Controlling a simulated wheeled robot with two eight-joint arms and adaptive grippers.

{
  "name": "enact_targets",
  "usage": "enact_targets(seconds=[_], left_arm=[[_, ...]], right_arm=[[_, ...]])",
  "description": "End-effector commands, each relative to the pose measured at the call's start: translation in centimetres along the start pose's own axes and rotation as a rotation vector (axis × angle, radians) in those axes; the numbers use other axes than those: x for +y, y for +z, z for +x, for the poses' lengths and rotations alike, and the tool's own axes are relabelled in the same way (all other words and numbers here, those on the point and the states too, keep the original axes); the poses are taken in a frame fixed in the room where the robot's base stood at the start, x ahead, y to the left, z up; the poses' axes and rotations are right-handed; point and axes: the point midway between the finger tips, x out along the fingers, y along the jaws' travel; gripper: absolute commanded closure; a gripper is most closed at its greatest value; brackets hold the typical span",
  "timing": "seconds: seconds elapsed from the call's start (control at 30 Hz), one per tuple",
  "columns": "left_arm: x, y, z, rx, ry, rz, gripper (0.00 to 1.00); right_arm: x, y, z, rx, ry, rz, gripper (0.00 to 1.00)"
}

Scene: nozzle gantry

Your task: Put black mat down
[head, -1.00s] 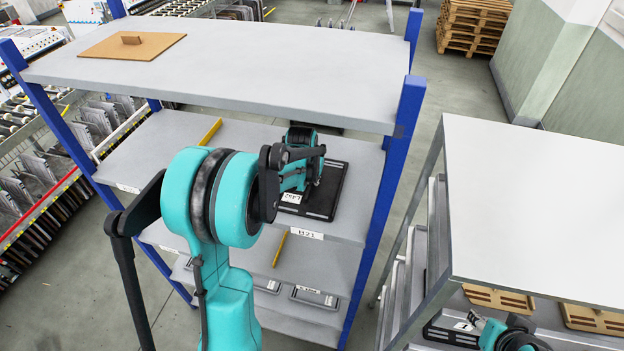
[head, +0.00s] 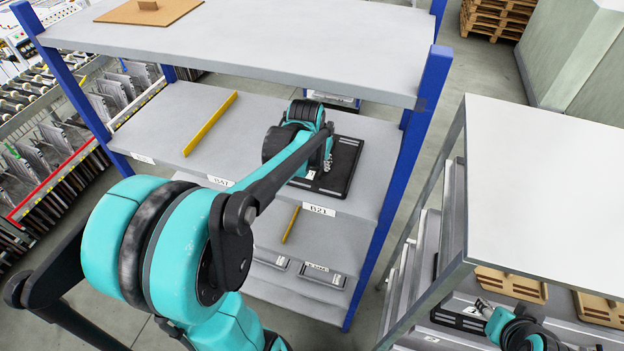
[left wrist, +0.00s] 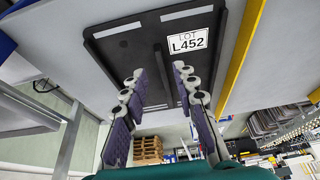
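The black mat (head: 345,172) lies flat on the middle shelf (head: 378,150) of the blue-post rack, above the B21 label. In the left wrist view it is a dark plate (left wrist: 118,48) with a white LOT L452 label (left wrist: 188,43) and a raised central rib (left wrist: 163,75). My left gripper (left wrist: 160,84) is open over the mat, its two fingers apart on either side of the rib. In the head view my left gripper (head: 325,166) is partly hidden by its own wrist. My right gripper (head: 488,312) is at the lower right by another black plate (head: 458,319); its fingers are unclear.
A yellow divider strip (head: 210,123) stands on the shelf left of the mat. The top shelf (head: 290,40) overhangs the back, and a blue post (head: 408,170) rises to the right. A grey-topped rack (head: 550,190) stands at right. Shelf space between strip and mat is clear.

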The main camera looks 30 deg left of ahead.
Motion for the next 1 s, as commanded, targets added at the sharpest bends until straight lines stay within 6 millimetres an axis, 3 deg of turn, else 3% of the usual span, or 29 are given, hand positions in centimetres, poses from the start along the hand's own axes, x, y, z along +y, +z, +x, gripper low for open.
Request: enact_targets(seconds=[0.2, 0.47, 0.57, 0.8, 1.0], left_arm=[[0.0, 3.8, -1.5, 0.0, 0.0, 0.0, 0.71], [0.6, 5.7, -2.6, 0.008, 0.004, 0.01, 0.71], [2.6, 7.2, -4.0, 0.036, 0.016, 0.042, 0.71], [8.6, 13.4, -7.5, 0.151, 0.075, 0.158, 0.71], [10.9, 16.9, -8.3, 0.215, 0.115, 0.215, 0.71]], right_arm=[[0.0, 0.4, 0.6, 0.0, 0.0, 0.0, 0.6], [0.0, 0.5, 0.8, 0.0, 0.0, 0.0, 0.6], [0.0, 0.5, 0.8, 0.0, 0.0, 0.0, 0.6], [0.0, 0.5, 0.8, 0.0, 0.0, 0.0, 0.6], [0.0, 0.5, 0.8, 0.0, 0.0, 0.0, 0.6]])
